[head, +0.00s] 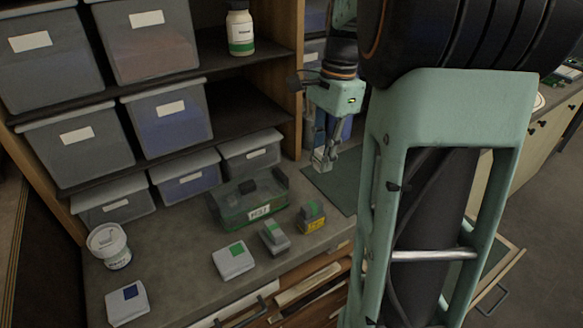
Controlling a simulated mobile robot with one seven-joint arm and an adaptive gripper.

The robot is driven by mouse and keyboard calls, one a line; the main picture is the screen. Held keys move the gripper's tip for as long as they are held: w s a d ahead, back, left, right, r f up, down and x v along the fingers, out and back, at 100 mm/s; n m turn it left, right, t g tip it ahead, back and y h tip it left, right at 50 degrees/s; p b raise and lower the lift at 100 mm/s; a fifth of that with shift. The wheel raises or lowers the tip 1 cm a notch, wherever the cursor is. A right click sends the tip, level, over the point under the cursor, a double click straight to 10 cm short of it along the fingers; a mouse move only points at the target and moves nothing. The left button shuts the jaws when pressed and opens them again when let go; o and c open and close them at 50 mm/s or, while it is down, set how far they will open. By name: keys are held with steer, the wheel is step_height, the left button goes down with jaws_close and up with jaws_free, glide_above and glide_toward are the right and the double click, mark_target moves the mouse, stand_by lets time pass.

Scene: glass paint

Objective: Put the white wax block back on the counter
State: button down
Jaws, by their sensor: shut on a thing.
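My gripper (326,150) is at the back right of the counter, pointing down over a dark green mat (345,190). It is shut on a small whitish block, the white wax block (322,164), which shows between the fingertips. I cannot tell whether the block's underside touches the mat or hangs just above it. The grey counter (180,240) stretches to the left of my gripper.
A clear green tray (230,217) with a label stands left of the mat. Several blocks with coloured patches, such as a white and green one (233,262), lie in front. A white tub (108,248) stands at left. Shelves with bins (70,140) rise behind. A drawer (300,290) below is open.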

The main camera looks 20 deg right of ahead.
steer(key=w+a+f+p, duration=0.1)
steer(key=w+f+p, duration=0.15)
steer(key=w, duration=0.45)
glide_above(292, 179)
steer(key=f, duration=0.5)
steer(key=shift+s+d+f, duration=0.3)
steer(key=shift+s, duration=0.05)
steer(key=shift+w+f, duration=0.45)
steer(key=shift+f, duration=1.65)
steer(key=shift+f, duration=0.2)
steer(key=c, duration=1.7)
jaws_free()
steer(key=shift+c, duration=0.2)
